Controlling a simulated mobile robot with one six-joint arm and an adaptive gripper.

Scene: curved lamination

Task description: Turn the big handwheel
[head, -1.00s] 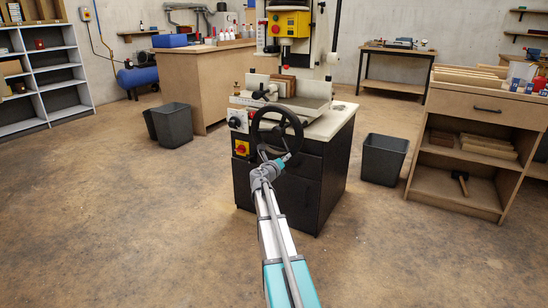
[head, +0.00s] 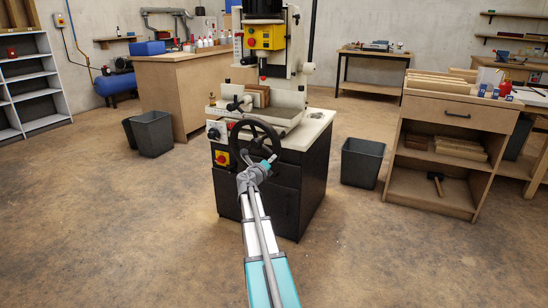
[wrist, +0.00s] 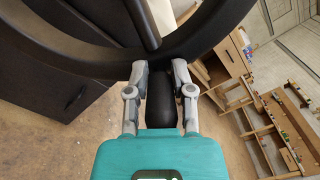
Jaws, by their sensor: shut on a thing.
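The big black handwheel (head: 232,143) is on the front of a machine with a dark cabinet in the head view. Its dark rim (wrist: 215,25) and a spoke cross the top of the wrist view. My gripper (head: 269,161) is at the lower right of the wheel. In the wrist view my gripper (wrist: 160,75) has its two grey fingers on either side of the wheel's black handle (wrist: 161,108), shut on it. The handle points from the rim toward my palm. The fingertips are close to the rim; whether they touch it I cannot tell.
A dark bin (head: 361,162) stands right of the machine, another bin (head: 152,134) to the left. A wooden shelf unit (head: 428,190) is farther right. The floor in front is clear.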

